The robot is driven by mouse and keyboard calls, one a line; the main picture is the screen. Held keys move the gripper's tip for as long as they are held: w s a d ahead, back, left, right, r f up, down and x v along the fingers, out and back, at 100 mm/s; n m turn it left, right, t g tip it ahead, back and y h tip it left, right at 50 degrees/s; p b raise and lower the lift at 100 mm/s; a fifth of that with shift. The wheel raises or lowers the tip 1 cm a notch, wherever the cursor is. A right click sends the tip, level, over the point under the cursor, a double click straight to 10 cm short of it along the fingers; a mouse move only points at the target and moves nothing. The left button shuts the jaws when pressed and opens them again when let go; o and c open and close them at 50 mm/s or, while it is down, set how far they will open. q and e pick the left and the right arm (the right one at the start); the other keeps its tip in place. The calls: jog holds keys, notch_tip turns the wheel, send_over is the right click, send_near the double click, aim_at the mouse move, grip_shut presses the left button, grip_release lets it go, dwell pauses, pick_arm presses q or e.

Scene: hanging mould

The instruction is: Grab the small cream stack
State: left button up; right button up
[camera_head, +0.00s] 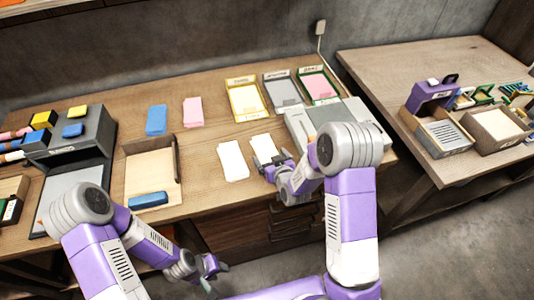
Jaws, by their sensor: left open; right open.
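Two cream paper stacks lie flat side by side on the wooden table. The larger-looking cream stack (232,161) is on the left, and the small cream stack (263,146) is on the right. My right gripper (272,160) is open at the near end of the small cream stack, its fingers spread toward that stack's sides. I cannot tell whether it touches the stack. My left gripper (211,276) is open and empty, low in front of the table's front edge, away from the stacks.
A pink stack (193,111) and a blue stack (156,119) lie behind. Yellow (229,83), grey and green-edged trays line the back. A grey device (297,128) stands right of the small stack, partly behind my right arm. A wooden tray (130,175) sits left.

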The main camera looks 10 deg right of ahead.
jog(key=c, duration=1.1)
